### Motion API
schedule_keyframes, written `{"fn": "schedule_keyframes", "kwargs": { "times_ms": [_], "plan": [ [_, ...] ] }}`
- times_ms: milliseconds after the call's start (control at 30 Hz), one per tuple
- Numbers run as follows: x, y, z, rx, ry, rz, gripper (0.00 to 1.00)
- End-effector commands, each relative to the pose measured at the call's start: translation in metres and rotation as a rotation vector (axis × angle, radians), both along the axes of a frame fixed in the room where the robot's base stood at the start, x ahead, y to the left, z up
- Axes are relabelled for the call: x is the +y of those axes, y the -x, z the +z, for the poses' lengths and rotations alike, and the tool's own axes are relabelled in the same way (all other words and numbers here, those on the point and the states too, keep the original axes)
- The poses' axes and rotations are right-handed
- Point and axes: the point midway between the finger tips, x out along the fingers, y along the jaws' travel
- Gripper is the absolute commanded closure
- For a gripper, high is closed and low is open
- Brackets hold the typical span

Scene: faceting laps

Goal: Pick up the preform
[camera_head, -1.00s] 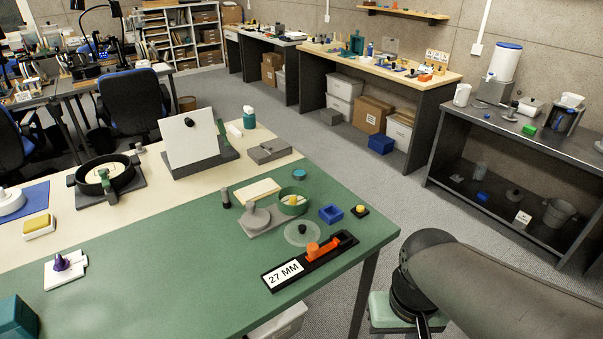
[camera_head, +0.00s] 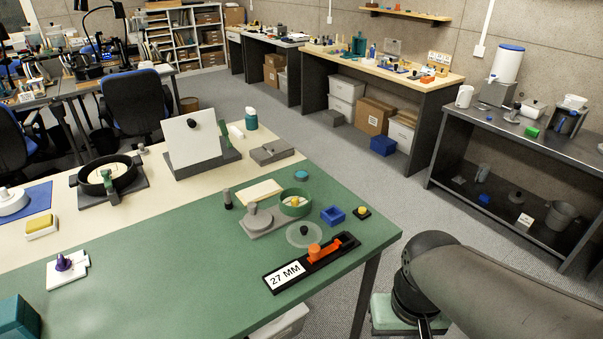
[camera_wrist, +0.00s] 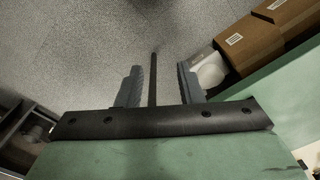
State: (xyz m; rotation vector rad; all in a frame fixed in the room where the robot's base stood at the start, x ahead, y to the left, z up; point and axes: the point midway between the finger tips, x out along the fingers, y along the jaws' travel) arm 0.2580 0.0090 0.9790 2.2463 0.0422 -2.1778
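Which thing is the preform I cannot tell for certain. A small yellow piece (camera_head: 362,211) sits on a small black pad at the right edge of the green worktop (camera_head: 190,265). Another small yellow piece (camera_head: 295,202) stands in a green ring-shaped dish (camera_head: 304,209) to its left. In the wrist view my gripper (camera_wrist: 159,85) is open, its two grey fingers well apart with nothing gripped. A thin dark bar shows between the fingers; I cannot tell what it is.
A blue open box (camera_head: 332,215), a clear disc (camera_head: 303,235) and a black gauge with an orange slider (camera_head: 318,253), marked 27 MM, crowd the worktop's right end. A grey stand (camera_head: 258,222) is beside them. The left-centre green surface is clear. Cardboard boxes (camera_wrist: 245,45) show in the wrist view.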

Motion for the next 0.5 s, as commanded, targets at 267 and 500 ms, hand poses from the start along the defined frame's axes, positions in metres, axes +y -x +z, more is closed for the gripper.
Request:
{"fn": "schedule_keyframes", "kwargs": {
  "times_ms": [267,500],
  "plan": [
    [0.003,-0.013,0.006,-0.003,-0.014,-0.063,0.66],
    [0.025,-0.138,0.049,0.004,-0.133,-0.699,0.66]
  ]
}}
